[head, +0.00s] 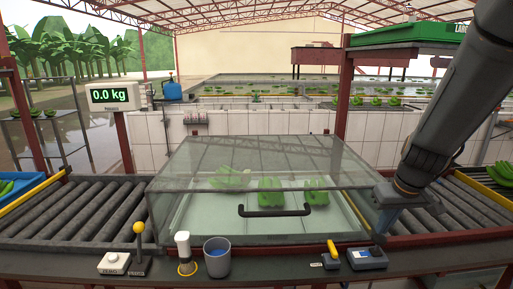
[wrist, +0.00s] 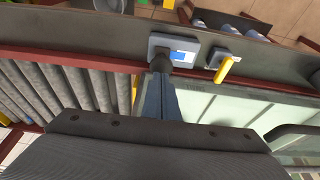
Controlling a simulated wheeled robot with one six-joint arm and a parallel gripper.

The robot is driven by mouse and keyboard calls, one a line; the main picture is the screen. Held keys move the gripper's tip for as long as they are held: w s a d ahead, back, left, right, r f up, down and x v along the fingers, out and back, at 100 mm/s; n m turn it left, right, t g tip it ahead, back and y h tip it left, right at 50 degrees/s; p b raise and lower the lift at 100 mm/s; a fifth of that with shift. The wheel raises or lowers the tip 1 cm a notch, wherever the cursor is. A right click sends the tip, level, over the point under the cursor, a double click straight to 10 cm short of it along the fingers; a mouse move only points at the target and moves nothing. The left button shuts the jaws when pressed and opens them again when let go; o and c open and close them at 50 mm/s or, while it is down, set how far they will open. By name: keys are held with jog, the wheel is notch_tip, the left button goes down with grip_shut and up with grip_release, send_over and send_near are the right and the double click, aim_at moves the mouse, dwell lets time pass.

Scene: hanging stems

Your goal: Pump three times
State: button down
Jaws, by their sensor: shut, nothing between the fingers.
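My gripper (head: 379,235) points down at the front right of the bench, its narrow fingers closed together. In the wrist view the closed fingertips (wrist: 161,66) are over the edge of a grey-blue box (wrist: 183,50) with a blue and white label. The same box (head: 367,260) is right below the fingertips in the head view. I cannot tell whether they touch it. A dark round part at the tips hides where they meet the box.
A yellow lever (head: 332,250) is just left of the box. A grey cup (head: 216,258), a yellow-knobbed stick (head: 138,238) and a white button box (head: 114,263) are further left. A glass-lidded case (head: 260,158) with a dark handle holds green bananas behind. Roller conveyors (head: 85,212) flank it.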

aim_at(380, 237)
jog(key=shift+f, duration=0.15)
jog(key=shift+f+b, duration=1.3)
jog(key=shift+f, duration=0.4)
jog(key=shift+r, duration=0.3)
jog(key=shift+r+p, duration=1.5)
jog(key=shift+p, duration=0.05)
jog(key=shift+f, duration=0.1)
